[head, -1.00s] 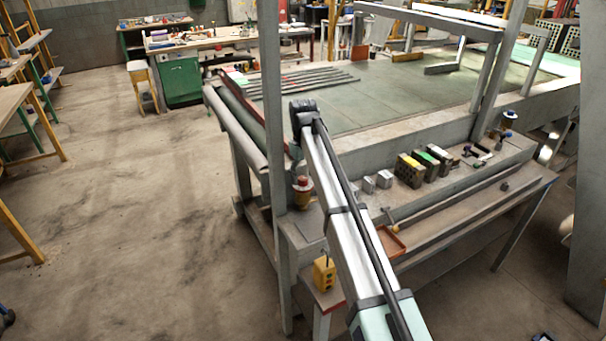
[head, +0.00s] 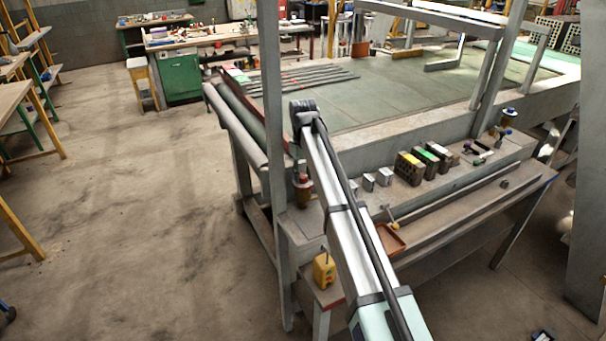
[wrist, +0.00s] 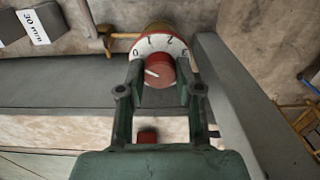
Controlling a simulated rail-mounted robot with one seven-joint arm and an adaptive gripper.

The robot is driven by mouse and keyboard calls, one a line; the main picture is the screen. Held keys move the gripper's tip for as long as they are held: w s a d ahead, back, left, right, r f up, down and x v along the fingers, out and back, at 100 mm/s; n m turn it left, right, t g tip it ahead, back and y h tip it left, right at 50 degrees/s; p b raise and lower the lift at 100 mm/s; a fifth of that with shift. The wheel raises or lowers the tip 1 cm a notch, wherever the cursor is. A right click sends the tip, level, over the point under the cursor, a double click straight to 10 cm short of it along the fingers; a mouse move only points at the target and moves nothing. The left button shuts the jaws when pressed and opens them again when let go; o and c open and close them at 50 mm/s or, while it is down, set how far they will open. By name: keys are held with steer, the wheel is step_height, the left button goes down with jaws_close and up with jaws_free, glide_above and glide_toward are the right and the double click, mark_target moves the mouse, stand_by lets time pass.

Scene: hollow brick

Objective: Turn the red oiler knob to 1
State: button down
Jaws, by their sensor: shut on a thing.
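The red oiler knob (wrist: 160,72) sits in front of a white dial (wrist: 160,43) with black digits around its upper edge, in the wrist view. A pale pointer mark on the knob points left, on the 0 side of the dial rather than at 1. My gripper (wrist: 159,67) is shut on the knob, one finger on each side. In the head view the red-topped oiler (head: 303,196) stands at the near left corner of the bench, beside the upright post. My fingers cannot be made out there.
A grey upright post (head: 272,130) stands close to the oiler. A block labelled 30 mm (wrist: 33,27) shows at the wrist view's upper left. Several blocks (head: 410,168) stand along the ledge. A yellow button box (head: 324,271) and a reddish tray (head: 390,242) are nearer.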

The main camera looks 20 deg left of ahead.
mark_target(303, 176)
steer(key=m, duration=0.4)
steer(key=shift+m+b, duration=0.3)
steer(key=shift+m, duration=1.4)
steer(key=c, duration=0.8)
jaws_free()
steer(key=shift+o, duration=0.2)
step_height(303, 176, up, 12)
